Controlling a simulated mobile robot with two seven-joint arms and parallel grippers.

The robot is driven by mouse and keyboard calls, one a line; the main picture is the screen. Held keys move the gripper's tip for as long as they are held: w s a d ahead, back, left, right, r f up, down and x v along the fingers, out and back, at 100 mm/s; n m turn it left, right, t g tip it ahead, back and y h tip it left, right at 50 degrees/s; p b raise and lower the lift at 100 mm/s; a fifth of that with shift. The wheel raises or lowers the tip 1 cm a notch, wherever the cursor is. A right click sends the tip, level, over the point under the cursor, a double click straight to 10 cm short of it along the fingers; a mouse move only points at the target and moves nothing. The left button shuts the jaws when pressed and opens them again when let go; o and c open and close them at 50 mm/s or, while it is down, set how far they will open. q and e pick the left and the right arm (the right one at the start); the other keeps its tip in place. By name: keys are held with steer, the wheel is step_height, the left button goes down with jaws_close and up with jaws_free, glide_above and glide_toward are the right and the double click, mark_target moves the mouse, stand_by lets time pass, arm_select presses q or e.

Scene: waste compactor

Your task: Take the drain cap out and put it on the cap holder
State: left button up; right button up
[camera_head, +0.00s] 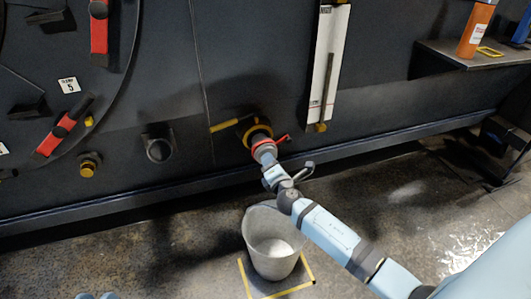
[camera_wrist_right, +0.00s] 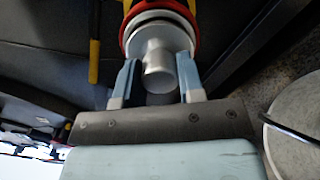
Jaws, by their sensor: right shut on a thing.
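The drain cap (camera_wrist_right: 158,60) is silver-grey with a round knob. It sits at the drain outlet (camera_head: 257,133), a yellow and dark fitting with a red ring, low on the dark wall. My right gripper (camera_head: 266,160) is shut on the cap; in the wrist view its two pale blue fingers (camera_wrist_right: 157,75) flank the cap. I cannot tell whether the cap is loose in the outlet. A dark round fitting (camera_head: 158,147) on the wall to the left may be the cap holder. Two pale blue tips of my left gripper (camera_head: 97,296) show at the bottom edge, mostly cut off.
A grey bucket (camera_head: 258,247) stands below the outlet on a yellow-marked floor square. A yellow handle (camera_head: 227,124) juts left of the outlet. A white gauge panel (camera_head: 322,70) hangs above right. A shelf (camera_head: 470,56) with an orange bottle is at the far right.

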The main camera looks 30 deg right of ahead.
steer(key=v, duration=0.7)
stand_by(1.2)
stand_by(1.4)
